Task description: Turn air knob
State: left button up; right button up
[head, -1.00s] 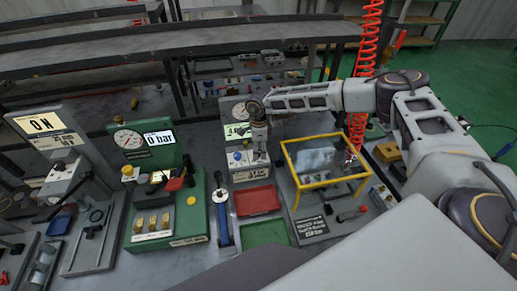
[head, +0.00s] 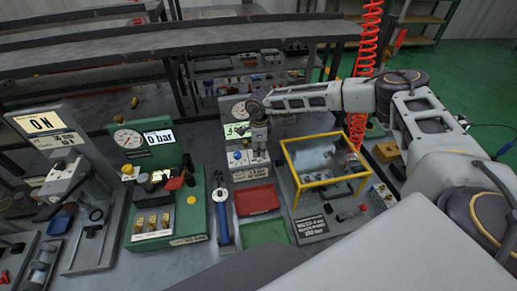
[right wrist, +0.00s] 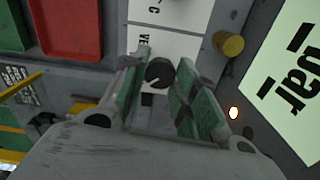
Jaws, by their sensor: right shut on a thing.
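A small dark round knob (right wrist: 160,72) sits on a white panel in the right wrist view, between the green-padded fingers of my right gripper (right wrist: 161,88). The fingers are shut on it, one on each side. In the head view my right gripper (head: 259,152) points down at the front of the middle station (head: 246,177), which has a round gauge and a lit display. The fingers hide the knob there. My left gripper is not in view.
A yellow-framed clear box (head: 328,184) stands just right of the gripper. A green valve block (head: 192,222) stands to the left. Red (head: 257,199) and green (head: 264,232) trays lie in front. A yellow knob (right wrist: 228,43) and a lit display (right wrist: 290,88) are close by.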

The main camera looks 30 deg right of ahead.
aim_at(259, 150)
jog(key=shift+m, duration=0.4)
jog(key=m, duration=0.3)
jog(key=shift+m+b, duration=0.6)
jog(key=shift+m, duration=1.8)
jog(key=o, duration=1)
jog(key=shift+r, duration=0.15)
jog(key=shift+r, duration=5.85)
